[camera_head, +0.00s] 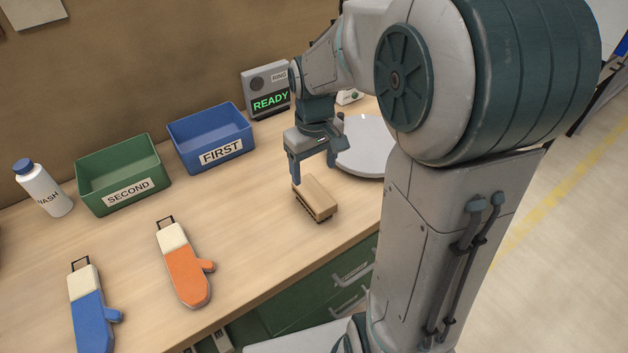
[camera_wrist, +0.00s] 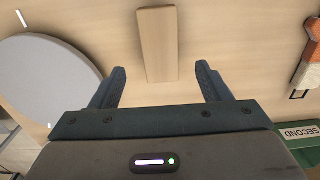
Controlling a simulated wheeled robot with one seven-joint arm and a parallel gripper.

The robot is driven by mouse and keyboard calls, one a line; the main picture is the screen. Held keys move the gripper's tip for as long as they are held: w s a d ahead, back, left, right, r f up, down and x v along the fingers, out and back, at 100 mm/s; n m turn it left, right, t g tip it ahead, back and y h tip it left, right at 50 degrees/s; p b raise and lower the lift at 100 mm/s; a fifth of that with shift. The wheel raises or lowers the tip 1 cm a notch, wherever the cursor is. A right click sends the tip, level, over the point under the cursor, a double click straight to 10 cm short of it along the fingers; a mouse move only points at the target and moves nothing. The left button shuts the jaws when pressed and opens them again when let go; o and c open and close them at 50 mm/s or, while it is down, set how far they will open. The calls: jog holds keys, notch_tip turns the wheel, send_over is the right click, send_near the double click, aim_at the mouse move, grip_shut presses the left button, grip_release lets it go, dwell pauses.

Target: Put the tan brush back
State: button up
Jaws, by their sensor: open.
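The tan brush (camera_head: 316,196) lies on the wooden table near its front edge, its block up and dark bristles down. It also shows in the wrist view (camera_wrist: 158,45), beyond and between my fingers. My gripper (camera_head: 313,172) is open just above the brush, pointing down. In the wrist view my gripper's two fingers (camera_wrist: 160,80) are apart with nothing between their tips.
A round pale plate (camera_head: 362,146) stands right of the brush. A blue bin marked FIRST (camera_head: 238,150), a green bin marked SECOND (camera_head: 150,188), a READY display box (camera_head: 268,102) and a WASH bottle (camera_head: 45,190) line the back. Orange (camera_head: 186,272) and blue (camera_head: 90,318) mitts lie at front left.

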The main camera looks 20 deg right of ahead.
jog(key=s+r+m+t, duration=0.2)
jog(key=s+r+m, duration=0.1)
jog(key=s, duration=1.1)
jog(key=shift+r+m+t, duration=0.4)
jog(key=shift+r, duration=0.25)
